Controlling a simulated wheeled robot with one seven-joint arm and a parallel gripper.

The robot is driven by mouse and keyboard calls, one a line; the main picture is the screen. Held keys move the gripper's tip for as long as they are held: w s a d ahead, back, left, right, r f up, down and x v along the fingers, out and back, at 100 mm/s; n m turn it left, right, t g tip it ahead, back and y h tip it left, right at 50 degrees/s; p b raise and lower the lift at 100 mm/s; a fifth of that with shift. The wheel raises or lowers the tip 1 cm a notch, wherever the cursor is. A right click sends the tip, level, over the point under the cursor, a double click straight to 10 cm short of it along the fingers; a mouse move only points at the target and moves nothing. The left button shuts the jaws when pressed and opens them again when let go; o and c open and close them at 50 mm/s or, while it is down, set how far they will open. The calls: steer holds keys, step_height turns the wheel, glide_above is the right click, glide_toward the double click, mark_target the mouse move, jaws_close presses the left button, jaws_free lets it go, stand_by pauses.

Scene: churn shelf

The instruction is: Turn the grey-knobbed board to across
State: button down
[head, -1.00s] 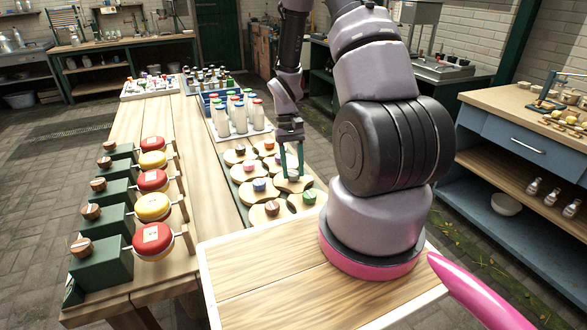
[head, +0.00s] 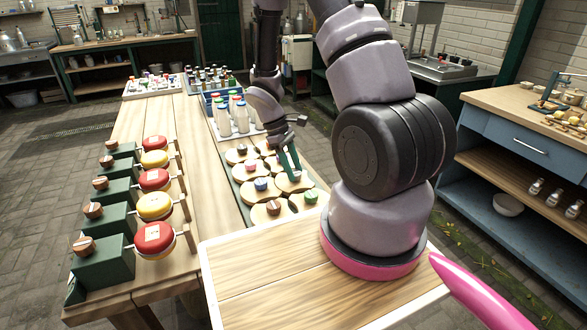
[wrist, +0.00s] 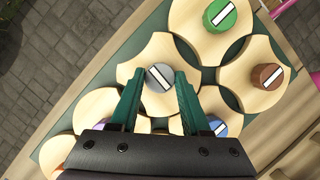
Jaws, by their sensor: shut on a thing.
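The grey-knobbed board (wrist: 132,73) is a pale wooden plate with scooped sides, in the middle of the wrist view. Its grey knob (wrist: 160,77) has a white stripe slanting from upper left to lower right. My gripper (wrist: 159,80) has its green fingers on both sides of this knob and is shut on it. In the head view the board (head: 299,187) is at the right edge of the board group, and my gripper (head: 292,173) reaches down to it at a tilt, partly hiding the knob.
Close neighbours carry a green knob (wrist: 220,15), a brown knob (wrist: 268,76) and a blue knob (wrist: 218,127), their stripes slanting the other way. White bottles (head: 240,118) stand behind the boards. Red and yellow discs on green blocks (head: 103,262) line the bench's left side.

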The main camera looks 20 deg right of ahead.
steer(key=shift+n+t, duration=0.3)
steer(key=shift+n, duration=0.4)
steer(key=shift+h, duration=0.3)
steer(key=shift+c, duration=1.9)
jaws_free()
steer(key=v, duration=1)
steer(key=shift+r, duration=0.35)
steer(key=shift+w, duration=0.1)
